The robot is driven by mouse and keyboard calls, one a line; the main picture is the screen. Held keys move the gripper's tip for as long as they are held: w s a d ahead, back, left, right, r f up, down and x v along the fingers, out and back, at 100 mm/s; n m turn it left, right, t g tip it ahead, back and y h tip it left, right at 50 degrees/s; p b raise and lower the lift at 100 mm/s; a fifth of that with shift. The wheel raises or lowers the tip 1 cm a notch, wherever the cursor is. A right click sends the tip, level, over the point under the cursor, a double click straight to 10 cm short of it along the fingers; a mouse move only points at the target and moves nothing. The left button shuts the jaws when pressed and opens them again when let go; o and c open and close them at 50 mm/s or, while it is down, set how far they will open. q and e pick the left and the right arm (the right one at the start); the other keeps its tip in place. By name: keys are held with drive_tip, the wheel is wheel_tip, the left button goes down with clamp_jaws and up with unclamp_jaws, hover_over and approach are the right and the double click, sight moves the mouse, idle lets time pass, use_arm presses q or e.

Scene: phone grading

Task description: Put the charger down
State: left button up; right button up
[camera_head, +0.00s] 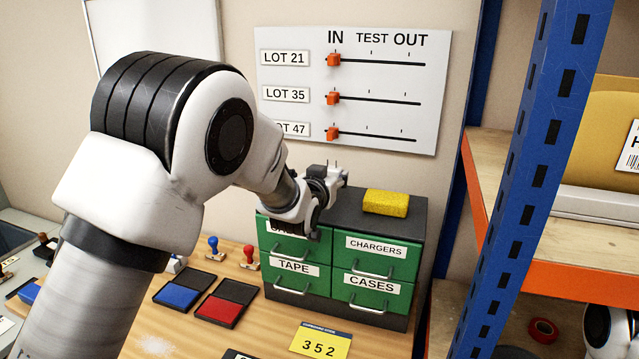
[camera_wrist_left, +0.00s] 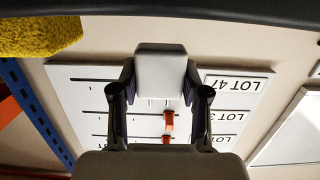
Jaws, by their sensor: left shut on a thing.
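My left gripper (camera_head: 318,190) comes in over the left part of the drawer cabinet's top (camera_head: 345,210). It is shut on the charger (camera_head: 328,173), a small block whose prongs point up in the head view. In the left wrist view, the charger (camera_wrist_left: 160,75) is a pale block between the two dark fingers (camera_wrist_left: 158,105). I cannot tell whether the charger touches the cabinet top. My right gripper does not show.
A yellow sponge (camera_head: 386,203) lies on the cabinet to the right of my gripper. The green drawers read CHARGERS (camera_head: 375,247), TAPE and CASES; another label is partly hidden. The slider board (camera_head: 380,80) hangs behind. A blue shelf post (camera_head: 530,150) stands at right.

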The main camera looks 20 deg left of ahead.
use_arm(q)
wheel_tip(320, 180, down, 3)
drive_tip(key=shift+s+d+f+b, duration=0.1)
drive_tip(key=shift+f+b, duration=0.1)
drive_tip(key=shift+b, duration=0.6)
drive_tip(key=shift+d+r, duration=0.15)
drive_tip(key=shift+d, duration=0.1)
drive_tip(key=shift+a, duration=0.1)
drive_tip(key=o, duration=1.1)
drive_tip(key=shift+s+a, duration=0.1)
drive_tip(key=shift+o, duration=0.2)
